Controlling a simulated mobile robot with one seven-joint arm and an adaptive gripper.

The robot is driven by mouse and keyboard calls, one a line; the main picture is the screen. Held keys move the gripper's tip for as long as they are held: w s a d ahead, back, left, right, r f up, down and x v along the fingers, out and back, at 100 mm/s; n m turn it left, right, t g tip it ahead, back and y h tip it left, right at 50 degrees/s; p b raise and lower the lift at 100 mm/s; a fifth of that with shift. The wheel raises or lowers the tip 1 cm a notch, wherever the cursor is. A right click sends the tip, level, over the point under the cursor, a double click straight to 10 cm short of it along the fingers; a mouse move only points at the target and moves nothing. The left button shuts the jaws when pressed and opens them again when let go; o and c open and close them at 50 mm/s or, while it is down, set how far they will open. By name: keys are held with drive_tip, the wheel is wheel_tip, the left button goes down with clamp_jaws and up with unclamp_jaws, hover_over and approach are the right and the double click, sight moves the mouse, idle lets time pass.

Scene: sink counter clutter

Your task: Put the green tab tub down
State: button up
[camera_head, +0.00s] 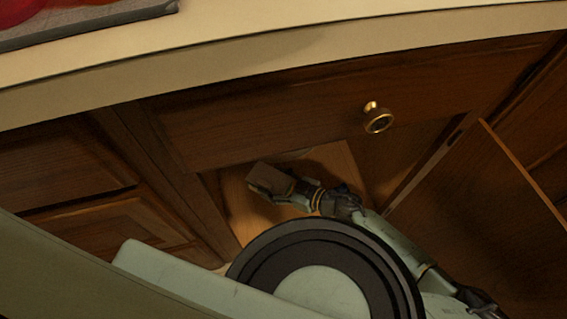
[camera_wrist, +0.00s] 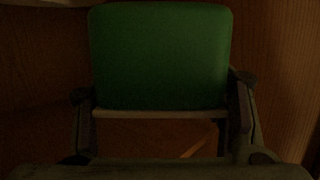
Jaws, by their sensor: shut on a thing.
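The green tab tub (camera_wrist: 160,55) fills the upper middle of the wrist view, with a smooth green face and a paler strip along its lower edge. My gripper (camera_wrist: 161,92) is shut on it, with one dark finger at its left side and one at its right. In the head view my gripper (camera_head: 268,181) reaches into the open cabinet under the counter, over a lit wooden surface. I cannot make out the green of the tub in that view. Whether the tub touches any surface is not clear.
An open cabinet door (camera_head: 490,205) stands right of my arm. A drawer front with a brass knob (camera_head: 379,121) is above the opening. The pale countertop (camera_head: 270,50) runs overhead, with a grey tray (camera_head: 90,24) at upper left. Wooden walls flank the tub closely in the wrist view.

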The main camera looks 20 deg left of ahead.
wheel_tip(320, 180, down, 9)
drive_tip(key=b, duration=0.2)
drive_tip(key=shift+s+f+b, duration=0.1)
drive_tip(key=shift+b, duration=0.3)
drive_tip(key=shift+f, duration=0.15)
drive_tip(key=o, duration=1.3)
drive_tip(key=shift+d+r, duration=0.2)
drive_tip(key=p+v, duration=0.1)
drive_tip(key=v, duration=0.6)
